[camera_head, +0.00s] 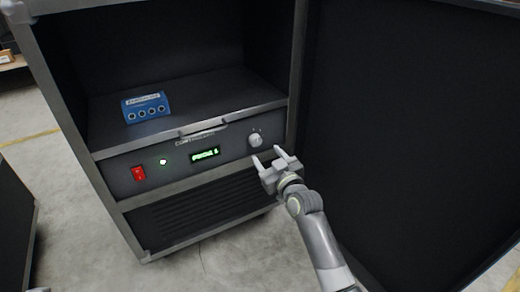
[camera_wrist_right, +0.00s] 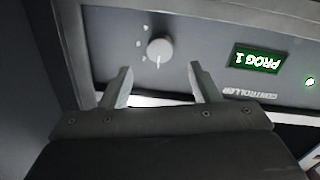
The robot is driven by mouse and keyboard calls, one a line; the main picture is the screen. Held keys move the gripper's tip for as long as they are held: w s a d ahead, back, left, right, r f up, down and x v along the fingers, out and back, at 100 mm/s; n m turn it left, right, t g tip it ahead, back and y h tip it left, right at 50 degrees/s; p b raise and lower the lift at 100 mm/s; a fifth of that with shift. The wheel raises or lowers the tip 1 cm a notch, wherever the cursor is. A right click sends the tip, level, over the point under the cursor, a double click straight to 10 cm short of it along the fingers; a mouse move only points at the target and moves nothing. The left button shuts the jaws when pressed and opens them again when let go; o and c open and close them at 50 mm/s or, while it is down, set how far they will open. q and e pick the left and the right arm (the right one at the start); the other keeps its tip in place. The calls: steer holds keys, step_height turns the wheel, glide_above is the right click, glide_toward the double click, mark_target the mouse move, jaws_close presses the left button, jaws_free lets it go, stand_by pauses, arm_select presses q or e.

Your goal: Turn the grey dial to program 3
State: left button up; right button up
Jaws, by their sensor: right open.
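The grey dial (camera_head: 255,140) is a round knob at the right end of the controller panel (camera_head: 230,163). In the right wrist view the dial (camera_wrist_right: 160,51) lies a little beyond the fingertips, with small marks beside it and a pointer line on its face. The green display (camera_head: 205,154) reads "PROG 1" in the right wrist view (camera_wrist_right: 257,60), upside down there. My right gripper (camera_head: 268,156) is open and empty, just in front of and below the dial, apart from it. It also shows in the right wrist view (camera_wrist_right: 160,82). My left gripper is not in view.
A red switch (camera_head: 139,173) and a green light (camera_head: 163,162) sit left on the panel. A blue box (camera_head: 146,107) with round sockets stands on the shelf above. A large dark door panel (camera_head: 410,120) stands open close to my right arm.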

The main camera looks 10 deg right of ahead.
mark_target(257, 143)
steer(key=w, duration=0.2)
steer(key=w+b, duration=0.1)
steer(key=w, duration=0.1)
steer(key=shift+w+a+f, duration=0.1)
steer(key=shift+a, duration=0.3)
steer(key=shift+w+a, duration=0.15)
steer(key=shift+w, duration=0.65)
